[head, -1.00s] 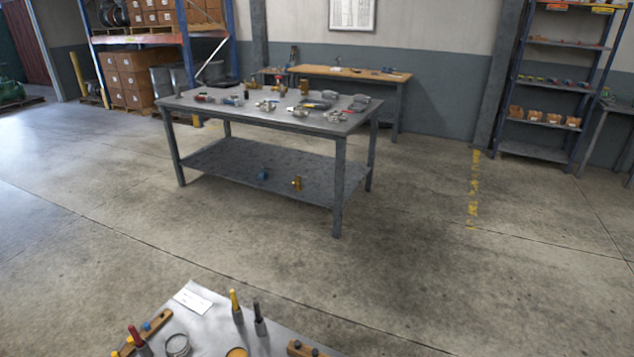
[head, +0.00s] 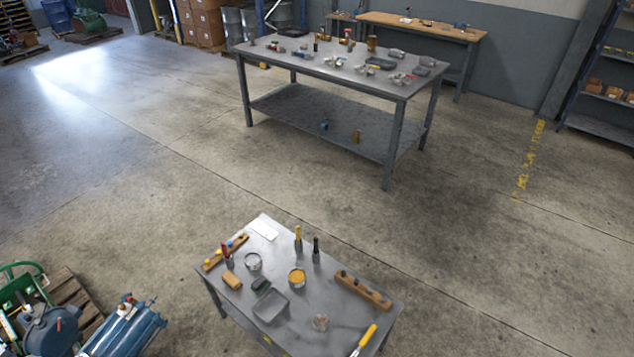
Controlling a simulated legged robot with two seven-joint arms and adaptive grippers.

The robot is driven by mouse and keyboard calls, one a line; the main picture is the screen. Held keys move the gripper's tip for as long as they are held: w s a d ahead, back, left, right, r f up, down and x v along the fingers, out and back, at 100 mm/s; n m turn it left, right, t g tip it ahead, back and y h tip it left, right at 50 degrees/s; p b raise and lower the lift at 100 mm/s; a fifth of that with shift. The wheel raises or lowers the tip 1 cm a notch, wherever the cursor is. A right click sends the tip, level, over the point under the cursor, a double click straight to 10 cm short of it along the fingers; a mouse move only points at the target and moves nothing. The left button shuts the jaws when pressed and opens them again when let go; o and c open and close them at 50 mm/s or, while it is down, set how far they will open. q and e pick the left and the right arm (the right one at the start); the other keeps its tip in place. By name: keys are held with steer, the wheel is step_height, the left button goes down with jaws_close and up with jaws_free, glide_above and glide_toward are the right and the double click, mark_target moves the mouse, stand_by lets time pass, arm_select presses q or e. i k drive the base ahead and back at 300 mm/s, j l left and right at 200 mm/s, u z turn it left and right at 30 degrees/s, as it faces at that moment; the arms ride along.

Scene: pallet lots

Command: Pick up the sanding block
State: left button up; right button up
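No object is plainly a sanding block at this size. Two small blocks on the near metal table (head: 335,312) could be it. One is a tan-orange block (head: 232,281) near the table's left edge. The other is a dark block (head: 262,285) right of it, by a grey tray (head: 271,306); I cannot tell whether it touches the tray. Neither of my grippers is in view.
The near table also holds a round tin with orange contents (head: 297,277), upright yellow-handled (head: 298,240) and black-handled tools, and wooden racks (head: 363,290). A larger workbench (head: 300,62) stands behind. Blue machinery (head: 125,328) is at lower left. Open floor lies between.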

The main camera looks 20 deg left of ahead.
mark_target(230, 279)
steer(key=j+u, duration=0.15)
steer(key=u, duration=0.3)
steer(key=j+u, duration=0.1)
steer(key=u, duration=0.3)
steer(key=j+u, duration=0.1)
steer(key=u, duration=0.35)
steer(key=i, duration=0.05)
